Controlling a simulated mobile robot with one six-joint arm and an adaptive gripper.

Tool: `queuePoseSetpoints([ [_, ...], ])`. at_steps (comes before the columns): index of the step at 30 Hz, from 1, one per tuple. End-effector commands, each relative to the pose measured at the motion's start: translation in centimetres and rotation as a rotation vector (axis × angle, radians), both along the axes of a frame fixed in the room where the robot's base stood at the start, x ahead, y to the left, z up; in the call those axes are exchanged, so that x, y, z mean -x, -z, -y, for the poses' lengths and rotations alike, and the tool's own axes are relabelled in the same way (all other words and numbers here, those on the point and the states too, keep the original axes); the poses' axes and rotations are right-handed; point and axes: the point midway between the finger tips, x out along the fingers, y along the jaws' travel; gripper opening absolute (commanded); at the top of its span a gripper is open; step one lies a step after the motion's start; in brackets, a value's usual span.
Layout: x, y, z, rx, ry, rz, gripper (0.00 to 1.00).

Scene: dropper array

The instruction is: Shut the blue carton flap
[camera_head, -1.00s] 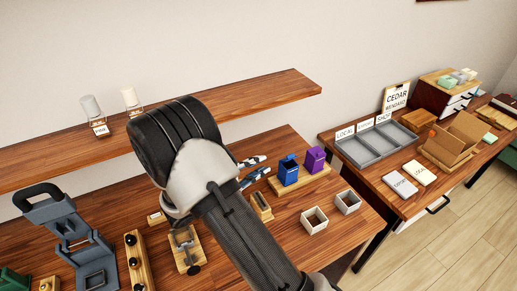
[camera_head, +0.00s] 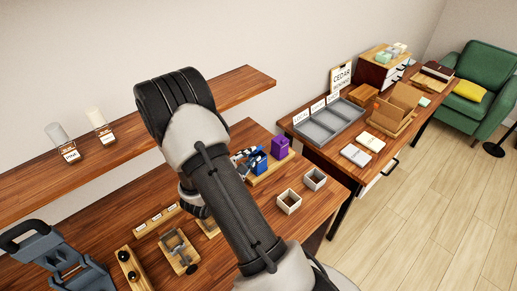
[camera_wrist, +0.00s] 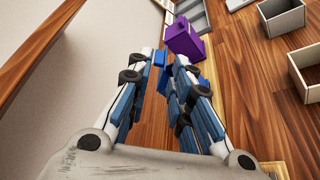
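The blue carton (camera_head: 259,163) stands on a wooden base beside the purple carton (camera_head: 280,146). My gripper (camera_head: 242,156) is at the left side of the blue carton, and its fingers overlap the carton in this view. In the wrist view the two fingers (camera_wrist: 166,58) are apart, with parts of the blue carton (camera_wrist: 162,80) showing between and beyond them. The fingers hide much of the carton. I cannot tell the angle of its flap or whether a finger touches it. The purple carton (camera_wrist: 184,40) is just beyond the fingertips.
Two open white boxes (camera_head: 289,202) (camera_head: 315,179) stand on the table right of the cartons. A wooden shelf (camera_head: 100,150) with two dispensers runs along the wall. A second table holds a grey tray (camera_head: 326,125) and an open cardboard box (camera_head: 396,107).

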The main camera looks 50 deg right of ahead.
Motion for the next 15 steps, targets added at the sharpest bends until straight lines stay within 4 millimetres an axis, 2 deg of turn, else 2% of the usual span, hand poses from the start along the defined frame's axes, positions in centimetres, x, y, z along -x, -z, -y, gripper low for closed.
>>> queuePoseSetpoints([
  [1,-0.1,0.4,1.2,0.000,0.005,0.001,0.20],
  [6,-0.7,1.1,4.2,0.002,0.005,0.000,0.20],
  [9,-1.1,1.4,5.4,0.001,0.003,0.001,0.20],
  [15,-1.4,1.6,6.6,0.001,0.000,0.000,0.20],
])
